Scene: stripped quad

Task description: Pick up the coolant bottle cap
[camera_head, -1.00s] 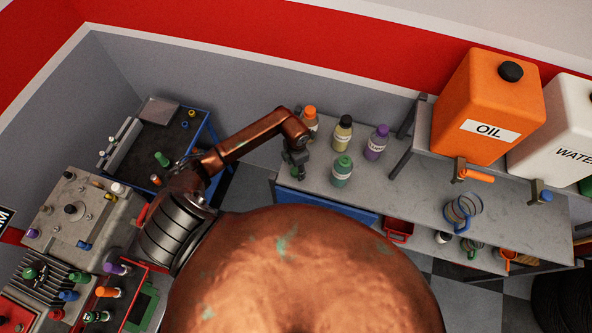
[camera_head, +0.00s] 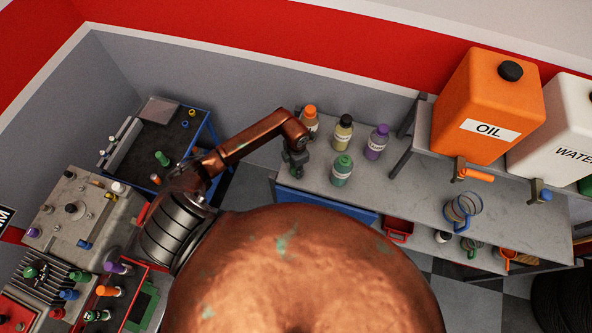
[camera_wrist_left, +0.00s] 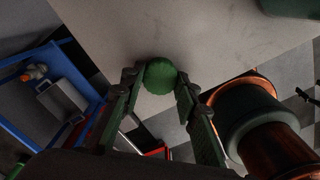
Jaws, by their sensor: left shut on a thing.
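The green coolant bottle cap (camera_wrist_left: 161,74) is a small round cap, seen in the left wrist view at the tips of my left gripper (camera_wrist_left: 159,86). The fingers are on either side of it and the gripper is shut on it. The grey bench top is right behind it; I cannot tell whether the cap touches the bench. In the head view my left gripper (camera_head: 296,168) points down at the bench's left end, and the cap is not clearly visible there. A teal bottle with a green top (camera_head: 342,172) stands just right of the gripper. My right gripper is not in view.
Bottles with orange (camera_head: 310,117), black (camera_head: 342,132) and purple tops (camera_head: 377,142) stand behind on the bench (camera_head: 410,200). An orange oil tank (camera_head: 487,105) and a white water tank (camera_head: 556,125) sit at the right. The bench middle is clear.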

